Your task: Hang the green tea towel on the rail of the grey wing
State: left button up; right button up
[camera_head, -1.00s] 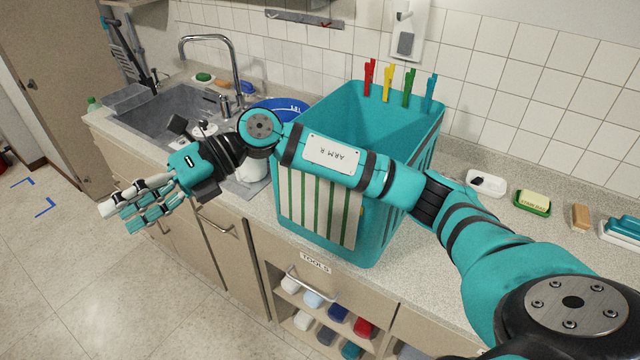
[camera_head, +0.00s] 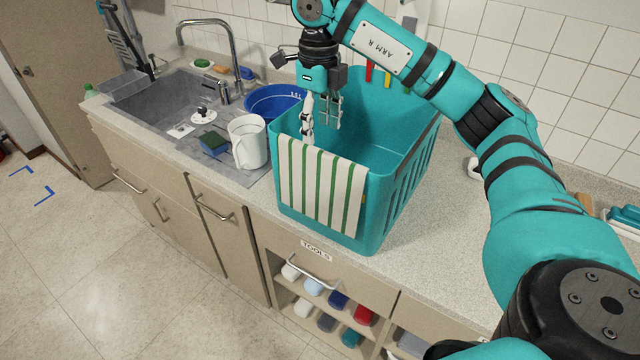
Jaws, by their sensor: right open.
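The green-striped white tea towel (camera_head: 322,190) hangs over the near rim of the teal basket (camera_head: 395,205), its striped face down the outside. My right gripper (camera_head: 318,130) is open and empty, fingers pointing down, just above and behind the towel's top edge at the rim. Whether a finger touches the towel or rim I cannot tell. The towel part inside the basket is hidden. I cannot make out a grey wing with a rail. My left gripper is not in view.
Left of the basket are a white jug (camera_head: 247,142), a blue bowl (camera_head: 272,102) and the sink (camera_head: 150,122) with its tap (camera_head: 215,50). Coloured pegs stand on the back rim, partly behind my right arm. An open tools shelf (camera_head: 290,311) lies below.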

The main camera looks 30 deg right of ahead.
aim_at(320, 149)
notch_tip(320, 149, down, 5)
jog(key=shift+s+r, duration=0.1)
jog(key=shift+f+p, duration=0.5)
jog(key=shift+p, duration=0.15)
jog(key=f+p, duration=0.1)
jog(key=f, duration=0.1)
jog(key=f+p, duration=0.1)
jog(key=f, duration=0.1)
jog(key=shift+s+f, duration=0.2)
jog(key=shift+f, duration=0.1)
grip_shut()
